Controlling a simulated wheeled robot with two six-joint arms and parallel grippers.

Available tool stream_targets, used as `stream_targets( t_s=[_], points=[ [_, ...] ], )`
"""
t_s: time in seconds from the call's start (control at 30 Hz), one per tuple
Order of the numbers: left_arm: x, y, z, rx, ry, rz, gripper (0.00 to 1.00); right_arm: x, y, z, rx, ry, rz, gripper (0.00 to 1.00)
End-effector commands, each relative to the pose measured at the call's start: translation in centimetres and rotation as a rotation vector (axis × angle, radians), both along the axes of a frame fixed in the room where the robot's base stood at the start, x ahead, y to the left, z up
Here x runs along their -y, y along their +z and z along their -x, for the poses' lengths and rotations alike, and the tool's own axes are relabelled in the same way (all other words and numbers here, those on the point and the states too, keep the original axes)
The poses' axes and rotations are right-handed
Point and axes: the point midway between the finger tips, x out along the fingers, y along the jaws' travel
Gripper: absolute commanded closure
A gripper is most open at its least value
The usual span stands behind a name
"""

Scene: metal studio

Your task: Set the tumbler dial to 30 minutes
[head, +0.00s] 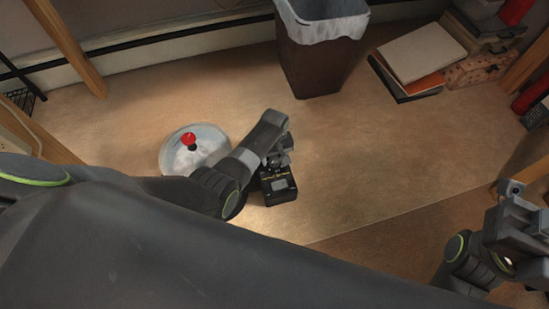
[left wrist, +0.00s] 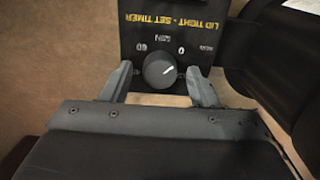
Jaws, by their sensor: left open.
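The tumbler's black control box (head: 279,186) sits on the brown surface near the middle of the head view. In the left wrist view its panel (left wrist: 180,22) carries yellow lettering about the lid and timer, with small marks around a round dark dial (left wrist: 160,70). The dial's pale pointer line slants up and to the right. My left gripper (left wrist: 159,84) is open, with one finger on each side of the dial; whether they touch it is unclear. It also shows at the box in the head view (head: 277,164). My right gripper (head: 518,232) is at the right edge, its fingers unclear.
A pale round disc (head: 178,160) with a red knob (head: 189,140) lies left of my left arm. A brown bin (head: 318,55) with a white liner stands behind. Books (head: 420,52) and boxes are at the back right. The surface right of the control box is clear.

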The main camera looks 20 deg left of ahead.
Motion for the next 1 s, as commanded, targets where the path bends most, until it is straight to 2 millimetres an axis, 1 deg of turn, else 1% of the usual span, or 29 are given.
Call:
stream_targets(
  t_s=[0.2,0.27,0.5,0.57,0.8,1.0],
  points=[
    [-0.02,0.02,-0.01,0.000,0.000,0.000,0.46,-0.02,0.11,-0.02,0.005,0.001,0.000,0.64],
    [-0.01,0.01,0.00,0.000,0.000,0.000,0.52,-0.02,0.10,-0.02,0.004,0.001,0.000,0.64],
    [-0.01,0.01,0.01,0.000,0.000,0.000,0.84,0.02,0.04,-0.03,0.000,0.001,-0.001,0.64],
    [-0.01,0.01,0.01,0.000,0.000,0.000,0.90,0.02,0.01,-0.03,-0.002,0.001,0.000,0.64],
    [-0.01,0.07,0.03,-0.001,-0.020,0.000,0.90,0.06,0.14,-0.01,-0.008,0.001,0.000,0.64],
    [-0.03,0.19,0.04,-0.002,-0.106,-0.001,0.90,0.15,0.78,0.04,-0.014,0.008,0.002,0.64]
  ],
)
